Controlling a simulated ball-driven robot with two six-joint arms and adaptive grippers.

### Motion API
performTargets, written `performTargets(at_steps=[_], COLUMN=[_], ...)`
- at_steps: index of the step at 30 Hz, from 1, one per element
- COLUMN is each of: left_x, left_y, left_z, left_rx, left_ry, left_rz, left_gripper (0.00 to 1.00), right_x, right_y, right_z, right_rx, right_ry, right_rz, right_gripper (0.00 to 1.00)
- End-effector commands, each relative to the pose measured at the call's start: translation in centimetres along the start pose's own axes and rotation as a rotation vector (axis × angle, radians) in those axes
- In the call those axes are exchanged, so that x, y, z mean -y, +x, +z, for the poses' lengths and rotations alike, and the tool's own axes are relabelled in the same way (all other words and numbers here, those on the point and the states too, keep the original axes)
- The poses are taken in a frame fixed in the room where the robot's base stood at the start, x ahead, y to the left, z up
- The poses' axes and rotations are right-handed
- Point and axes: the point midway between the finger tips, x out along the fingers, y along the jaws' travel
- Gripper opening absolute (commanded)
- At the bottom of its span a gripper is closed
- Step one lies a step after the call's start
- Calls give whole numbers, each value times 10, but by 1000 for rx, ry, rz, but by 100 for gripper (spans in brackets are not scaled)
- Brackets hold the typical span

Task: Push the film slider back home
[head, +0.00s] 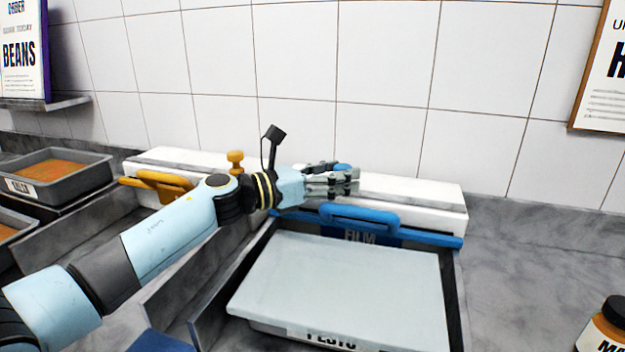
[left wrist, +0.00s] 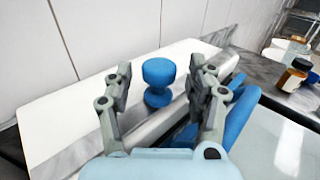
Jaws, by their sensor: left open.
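The film slider appears to be the blue knob (left wrist: 158,82) on top of the long white dispenser box (head: 420,195); only a bit of this knob shows past my fingers in the head view (head: 343,167). My left gripper (head: 350,181) is over the box at the knob. In the left wrist view the left gripper (left wrist: 162,72) is open, one finger on each side of the knob, and I see no contact. The blue bar with its handle (head: 368,216) and FILM label (head: 360,236) runs along the box's front. My right gripper is not in view.
A pale-covered PESTO tray (head: 340,285) stands in front of the blue bar. A filled grey pan (head: 60,152) is far left; a jar (head: 605,325) stands right.

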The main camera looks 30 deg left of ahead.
Motion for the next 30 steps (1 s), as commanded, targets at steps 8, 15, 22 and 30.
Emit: performTargets(at_steps=[8, 15, 22, 30], left_x=[1, 0, 1, -8], left_y=[-64, -99, -105, -102], left_z=[-3, -2, -1, 6], left_rx=[-8, -5, -2, 12], left_ry=[0, 0, -2, -29], left_rz=[-2, -1, -1, 30], left_gripper=[57, 57, 57, 56], right_x=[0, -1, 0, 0], right_y=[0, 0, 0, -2], right_z=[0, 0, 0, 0], right_rx=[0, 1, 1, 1], right_ry=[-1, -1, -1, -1], right_rz=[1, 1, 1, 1], right_gripper=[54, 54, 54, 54])
